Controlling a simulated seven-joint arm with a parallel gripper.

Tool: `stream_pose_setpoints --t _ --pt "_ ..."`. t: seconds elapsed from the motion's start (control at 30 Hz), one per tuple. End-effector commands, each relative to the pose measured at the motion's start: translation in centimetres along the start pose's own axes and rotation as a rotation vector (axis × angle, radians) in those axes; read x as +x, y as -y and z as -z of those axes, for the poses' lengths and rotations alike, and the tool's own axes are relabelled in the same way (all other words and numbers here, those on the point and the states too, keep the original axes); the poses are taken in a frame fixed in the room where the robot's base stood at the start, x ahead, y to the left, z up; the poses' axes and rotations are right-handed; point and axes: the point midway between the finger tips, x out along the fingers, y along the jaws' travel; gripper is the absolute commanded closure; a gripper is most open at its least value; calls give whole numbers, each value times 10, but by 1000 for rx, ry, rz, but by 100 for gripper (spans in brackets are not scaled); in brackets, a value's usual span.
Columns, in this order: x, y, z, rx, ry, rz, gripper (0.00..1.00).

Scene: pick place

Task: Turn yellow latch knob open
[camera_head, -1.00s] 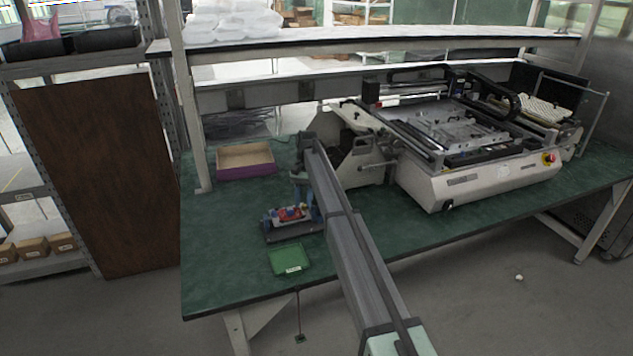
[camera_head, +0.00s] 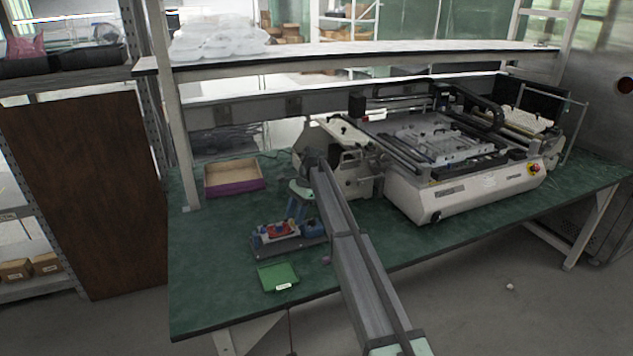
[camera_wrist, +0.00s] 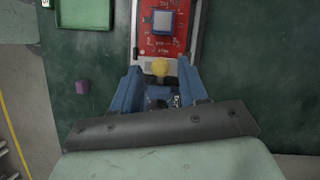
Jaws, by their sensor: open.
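The yellow latch knob (camera_wrist: 160,67) shows in the wrist view at the near end of a fixture that holds a red circuit board (camera_wrist: 184,40). My gripper (camera_wrist: 160,76) is open, with its blue fingers on either side just below the knob. I cannot tell whether the fingers touch it. In the head view the fixture (camera_head: 290,243) stands on the green table, with the red board (camera_head: 278,230) on it. The knob cannot be made out there. My gripper (camera_head: 297,212) hangs over the fixture's right part in that view.
A green tray (camera_head: 278,277) lies in front of the fixture, near the table's front edge. A small purple block (camera_head: 327,260) sits right of it. A wooden box with a purple front (camera_head: 233,188) stands behind. A large white machine (camera_head: 465,190) fills the table's right side.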

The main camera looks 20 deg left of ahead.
Motion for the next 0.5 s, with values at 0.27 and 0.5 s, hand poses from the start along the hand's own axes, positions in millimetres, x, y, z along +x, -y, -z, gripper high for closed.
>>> stream_pose_setpoints --t 0.27,0.5 --pt "-46 2 1 -3 -1 0 57" --pt "-84 2 0 -4 -1 0 57"
